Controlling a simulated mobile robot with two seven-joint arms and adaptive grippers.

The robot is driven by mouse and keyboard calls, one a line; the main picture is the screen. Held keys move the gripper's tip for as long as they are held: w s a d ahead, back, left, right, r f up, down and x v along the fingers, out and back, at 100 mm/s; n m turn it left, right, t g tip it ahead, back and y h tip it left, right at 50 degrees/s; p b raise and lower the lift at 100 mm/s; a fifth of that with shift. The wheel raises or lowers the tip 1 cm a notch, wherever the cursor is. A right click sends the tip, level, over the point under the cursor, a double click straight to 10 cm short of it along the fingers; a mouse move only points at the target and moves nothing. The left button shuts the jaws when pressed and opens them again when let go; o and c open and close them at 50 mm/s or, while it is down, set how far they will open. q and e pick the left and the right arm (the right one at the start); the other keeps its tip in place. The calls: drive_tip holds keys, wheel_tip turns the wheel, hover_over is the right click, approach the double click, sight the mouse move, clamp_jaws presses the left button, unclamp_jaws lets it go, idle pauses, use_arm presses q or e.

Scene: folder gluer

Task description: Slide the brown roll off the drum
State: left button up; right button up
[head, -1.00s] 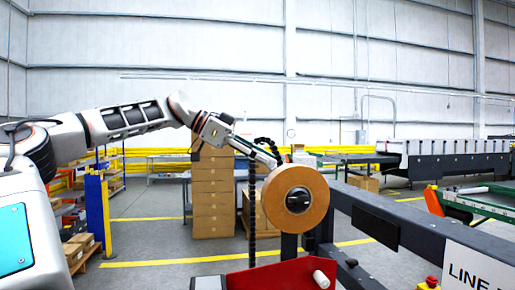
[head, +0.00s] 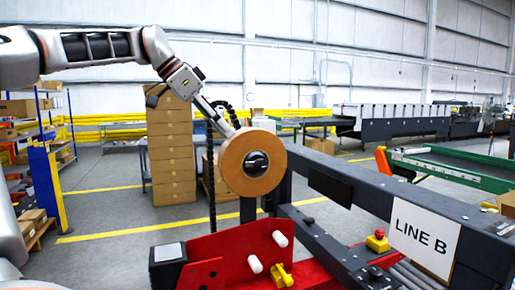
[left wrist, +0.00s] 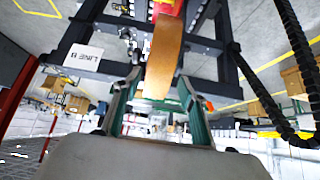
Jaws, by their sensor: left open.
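The brown roll (head: 235,171) sits upright on the drum, whose black hub (head: 256,164) shows in the roll's centre. In the left wrist view the roll (left wrist: 165,55) shows edge-on. My left gripper (head: 231,125) reaches down from the upper left to the roll's top edge. In the left wrist view, the left gripper (left wrist: 159,80) is open, with one finger on each side of the roll's rim. I cannot tell whether the fingers touch it. My right gripper is not in view.
A dark machine frame with a LINE B sign (head: 424,234) runs to the right of the roll. A red panel (head: 215,258) with white pegs stands below. A black cable chain (head: 212,180) hangs left of the roll. Stacked cartons (head: 171,155) stand behind.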

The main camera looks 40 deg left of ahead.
sight(238, 144)
use_arm(q)
drive_tip(key=shift+x, duration=2.6)
drive_tip(key=shift+d+f, duration=0.1)
drive_tip(key=shift+f, duration=0.05)
drive_tip(key=shift+w+f+b, duration=0.3)
drive_tip(key=shift+w+d+f, duration=0.15)
drive_tip(key=shift+f, duration=0.05)
clamp_jaws()
drive_tip(key=shift+r, duration=0.15)
